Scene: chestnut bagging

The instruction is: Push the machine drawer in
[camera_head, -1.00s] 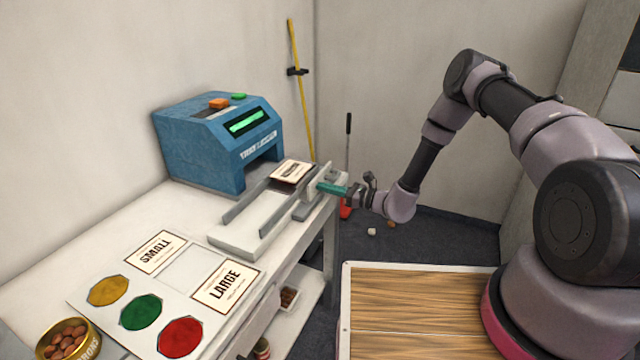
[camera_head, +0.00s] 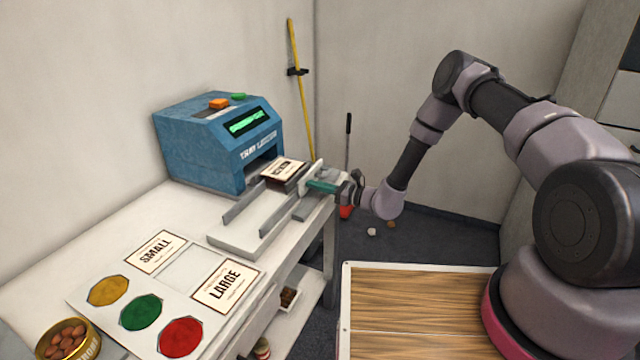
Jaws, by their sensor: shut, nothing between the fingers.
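The blue machine (camera_head: 205,140) stands at the back of the white table, with a lit green display and a dark opening in its front. Its drawer (camera_head: 312,176) sticks out in front of the opening, with a pale front plate and a teal handle (camera_head: 322,187). A bag with a printed label (camera_head: 284,169) sits at the drawer, near the opening. My gripper (camera_head: 340,188) is shut at the outer end of the teal handle, apparently touching it. The exact contact is hidden by the small scale.
A white tray with grey rails (camera_head: 240,238) lies before the machine. SMALL (camera_head: 156,251) and LARGE (camera_head: 226,286) cards, coloured patches and a tin of chestnuts (camera_head: 66,340) are on the table. A wood-topped surface (camera_head: 420,312) stands at lower right.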

